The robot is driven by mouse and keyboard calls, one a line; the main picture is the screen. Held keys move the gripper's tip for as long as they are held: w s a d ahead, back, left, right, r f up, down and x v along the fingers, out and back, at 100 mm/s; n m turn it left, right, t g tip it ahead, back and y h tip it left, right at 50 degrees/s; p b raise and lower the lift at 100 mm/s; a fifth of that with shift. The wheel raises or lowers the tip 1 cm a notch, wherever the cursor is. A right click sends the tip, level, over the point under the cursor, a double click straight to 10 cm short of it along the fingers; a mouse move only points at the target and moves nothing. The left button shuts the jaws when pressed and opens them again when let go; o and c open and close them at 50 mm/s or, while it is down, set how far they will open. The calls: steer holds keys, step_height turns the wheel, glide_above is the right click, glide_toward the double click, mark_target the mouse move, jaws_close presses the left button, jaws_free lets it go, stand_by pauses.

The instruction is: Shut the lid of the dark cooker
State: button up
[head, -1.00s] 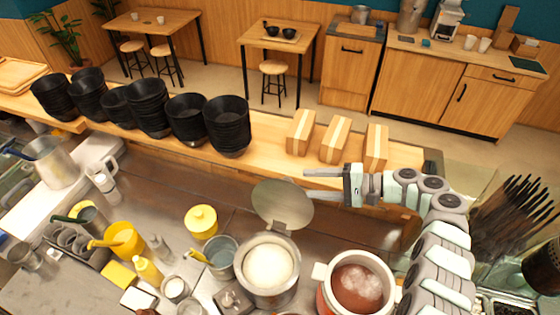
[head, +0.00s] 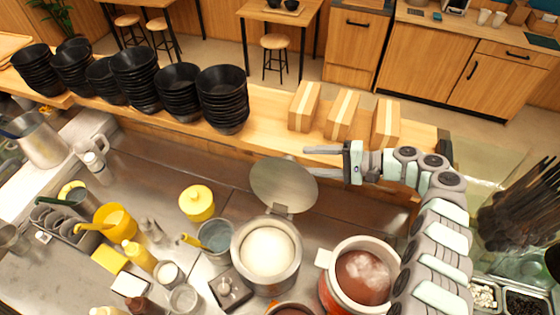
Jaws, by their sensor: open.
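The dark grey cooker (head: 266,288) stands on the counter at the lower middle, filled with something white. Its round grey lid (head: 280,184) stands open, tilted up behind the pot on a hinge at the back rim. My gripper (head: 313,162) is just right of the lid's upper right edge in the picture. Its two fingers are apart, pointing left, with nothing seen between them. I cannot tell whether the lower finger touches the lid.
A red pot (head: 328,294) of reddish-brown food stands right of the cooker. Stacked black bowls (head: 222,98) and wooden boxes (head: 342,115) line the shelf behind.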

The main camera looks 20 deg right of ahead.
mark_target(280, 160)
steer(key=p+x, duration=0.1)
steer(key=x, duration=0.9)
steer(key=shift+r, duration=0.1)
jaws_close()
stand_by(1.1)
